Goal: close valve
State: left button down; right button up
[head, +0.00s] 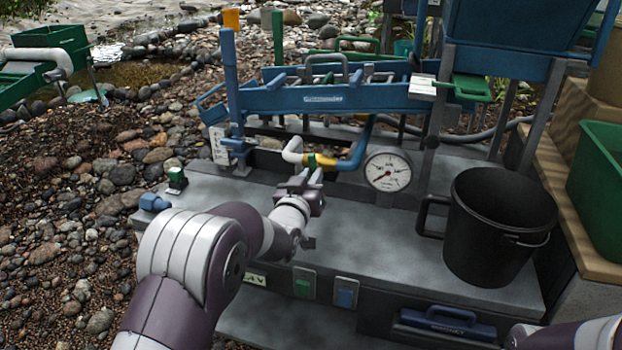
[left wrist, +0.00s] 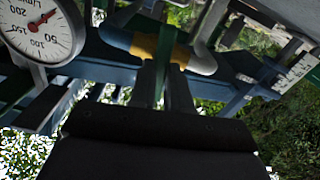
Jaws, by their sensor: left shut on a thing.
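The valve (head: 325,161) is a yellow body on a pipe, grey on its left side and blue on its right in the head view. A green lever handle (head: 311,161) sits at the valve. In the left wrist view the yellow valve body (left wrist: 146,46) and the green handle (left wrist: 166,45) lie straight ahead. My left gripper (head: 309,177) is shut on the green handle, its fingers (left wrist: 165,84) on either side of it. The fingers hide part of the handle. My right gripper is out of view; only part of my right arm shows at the bottom right.
A round pressure gauge (head: 387,171) stands right of the valve. A black bucket (head: 495,228) stands on the grey bench (head: 385,250). A blue sluice (head: 290,100) runs above the pipe. Stones cover the ground at left.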

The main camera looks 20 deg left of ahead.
pick_arm(q)
jog(key=shift+m, duration=1)
jog(key=c, duration=1.1)
grip_release()
jog(key=shift+s, duration=0.1)
jog(key=s+p, duration=0.2)
jog(key=s, duration=0.4)
jog(key=s+p, duration=0.2)
jog(key=s, duration=0.4)
jog(key=shift+s+a, duration=0.2)
jog(key=shift+s, duration=0.1)
